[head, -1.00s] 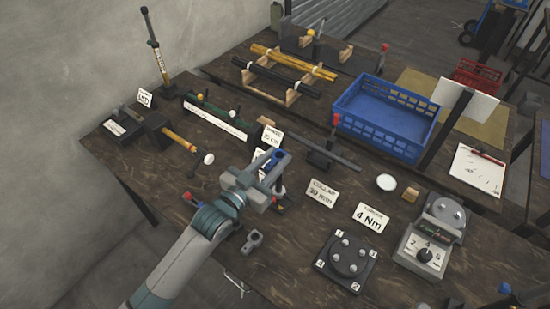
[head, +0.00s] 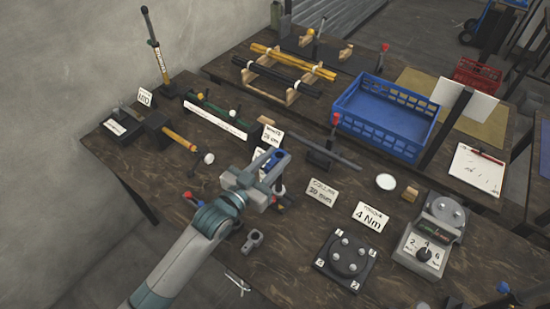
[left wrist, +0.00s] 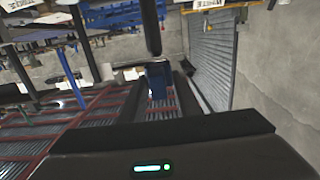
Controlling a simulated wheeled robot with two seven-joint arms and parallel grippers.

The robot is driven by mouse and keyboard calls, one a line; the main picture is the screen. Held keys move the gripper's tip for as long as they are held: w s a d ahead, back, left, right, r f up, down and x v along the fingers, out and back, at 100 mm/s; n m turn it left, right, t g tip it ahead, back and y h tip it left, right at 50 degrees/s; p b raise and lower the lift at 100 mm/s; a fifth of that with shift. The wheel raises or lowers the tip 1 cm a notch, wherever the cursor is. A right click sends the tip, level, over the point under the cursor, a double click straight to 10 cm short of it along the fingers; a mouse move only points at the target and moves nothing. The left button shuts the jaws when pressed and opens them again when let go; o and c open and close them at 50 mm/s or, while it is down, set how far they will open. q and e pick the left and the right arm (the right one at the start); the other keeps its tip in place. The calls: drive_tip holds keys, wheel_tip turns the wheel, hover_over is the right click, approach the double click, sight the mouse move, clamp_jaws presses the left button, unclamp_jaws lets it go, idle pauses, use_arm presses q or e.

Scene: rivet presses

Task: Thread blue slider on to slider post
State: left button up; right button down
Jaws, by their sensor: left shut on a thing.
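My left gripper (head: 274,178) reaches in over the near part of the dark workbench. It is shut on the blue slider (head: 281,158), whose blue top shows at the fingertips. The blue slider also appears in the left wrist view (left wrist: 158,80), below a dark upright shape that I cannot identify for sure. A small white-and-red part shows just beside and below the gripper. I cannot pick out the slider post for certain, as the gripper hides the bench there, nor tell whether the slider touches it. My right gripper is not in view.
A red-topped upright on a dark stand (head: 322,157) is behind the gripper. Cards reading collar (head: 321,191) and 4 Nm (head: 369,217) stand to the right. A bolted plate (head: 348,257) and a blue crate (head: 388,143) lie farther right. A grey clevis part (head: 252,240) lies nearby.

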sight(277, 186)
use_arm(q)
drive_tip(key=shift+f+b, duration=4.85)
drive_tip(key=shift+f, duration=2.3)
drive_tip(key=shift+r+p, duration=0.2)
drive_tip(key=shift+p, duration=0.1)
